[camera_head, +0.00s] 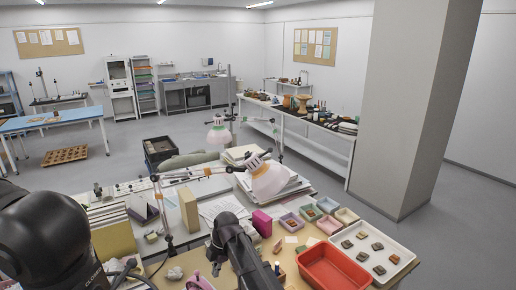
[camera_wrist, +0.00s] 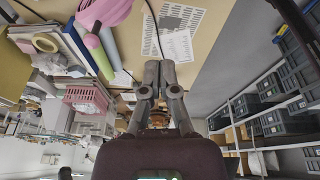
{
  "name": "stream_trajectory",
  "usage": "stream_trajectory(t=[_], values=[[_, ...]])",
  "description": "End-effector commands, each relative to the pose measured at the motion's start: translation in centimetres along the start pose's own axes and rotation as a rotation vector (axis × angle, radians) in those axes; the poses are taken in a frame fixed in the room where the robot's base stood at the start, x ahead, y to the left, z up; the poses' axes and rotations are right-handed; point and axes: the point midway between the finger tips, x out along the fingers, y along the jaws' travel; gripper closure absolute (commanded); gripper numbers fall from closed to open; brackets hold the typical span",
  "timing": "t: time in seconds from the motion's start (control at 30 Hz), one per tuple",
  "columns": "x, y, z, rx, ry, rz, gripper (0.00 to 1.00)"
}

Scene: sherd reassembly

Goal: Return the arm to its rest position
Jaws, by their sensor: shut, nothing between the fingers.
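My gripper (camera_wrist: 160,75) shows in the wrist view with its two grey fingers together and nothing between them. It is clear of any object there. The work table (camera_wrist: 215,35) with printed sheets (camera_wrist: 175,42) appears beyond the fingertips. In the head view my dark arm crosses the lower left and lower middle, over the near part of the table. I cannot make out the fingertips in that view.
In the head view a red tray (camera_head: 332,268), a white tray with several sherds (camera_head: 363,234), small coloured boxes and a lamp (camera_head: 268,180) crowd the table. A pillar (camera_head: 405,110) stands right. The wrist view shows a pink basket (camera_wrist: 88,98) and shelves of grey crates (camera_wrist: 284,122).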

Motion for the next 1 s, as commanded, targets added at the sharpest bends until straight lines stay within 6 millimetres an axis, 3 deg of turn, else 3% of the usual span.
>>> stream_trajectory(t=[0.5, 1.0], values=[[5.4, -10.0, 11.4, 0.852, -0.097, 0.064, 1.0], [10.5, -20.9, 20.0, 1.721, -0.165, 0.189, 1.0]])
